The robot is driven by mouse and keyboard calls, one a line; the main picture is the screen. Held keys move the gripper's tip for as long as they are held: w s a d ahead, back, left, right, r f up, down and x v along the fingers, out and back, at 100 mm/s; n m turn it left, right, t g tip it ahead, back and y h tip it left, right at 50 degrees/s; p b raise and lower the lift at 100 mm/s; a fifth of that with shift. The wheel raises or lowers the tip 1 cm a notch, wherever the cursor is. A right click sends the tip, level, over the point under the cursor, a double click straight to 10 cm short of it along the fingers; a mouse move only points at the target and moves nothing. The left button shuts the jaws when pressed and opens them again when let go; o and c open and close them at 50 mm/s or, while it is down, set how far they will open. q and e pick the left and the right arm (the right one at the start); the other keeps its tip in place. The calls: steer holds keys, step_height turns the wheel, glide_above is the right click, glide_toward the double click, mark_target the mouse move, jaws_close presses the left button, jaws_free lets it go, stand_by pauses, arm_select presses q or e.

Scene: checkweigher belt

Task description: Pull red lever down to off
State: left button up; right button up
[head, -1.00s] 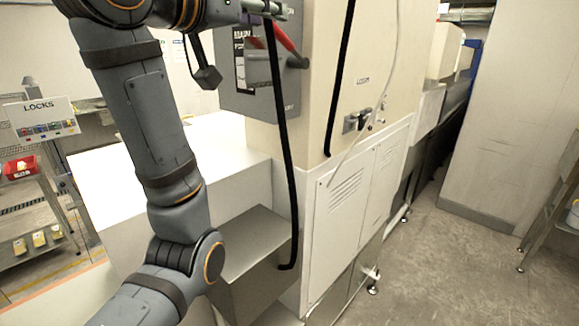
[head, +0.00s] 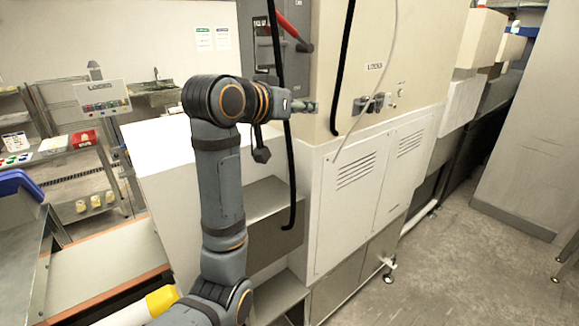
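The red lever (head: 290,31) is on the grey switch box (head: 298,65) at the top of the head view. It slants from upper left down to its dark pivot at lower right. The top of the box is cut off by the frame edge. My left gripper (head: 312,106) is below the lever and the box, in front of the cream cabinet and apart from the lever in the picture. Its fingers are small and seen side-on, so their opening is unclear. My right gripper is out of view.
A black cable (head: 289,170) hangs down beside my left gripper. Another black cable (head: 343,60) and a thin pale hose (head: 391,60) run down the cream cabinet (head: 420,60). A conveyor (head: 100,260) is at lower left. Open floor (head: 470,270) lies at right.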

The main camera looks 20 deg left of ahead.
arm_select(q)
step_height(320, 180, down, 14)
steer(key=a+n+g+y, duration=0.1)
steer(key=a, duration=0.1)
steer(key=shift+s+a+g+y, duration=0.15)
steer(key=shift+a+g+y, duration=0.2)
steer(key=shift+g+y, duration=0.05)
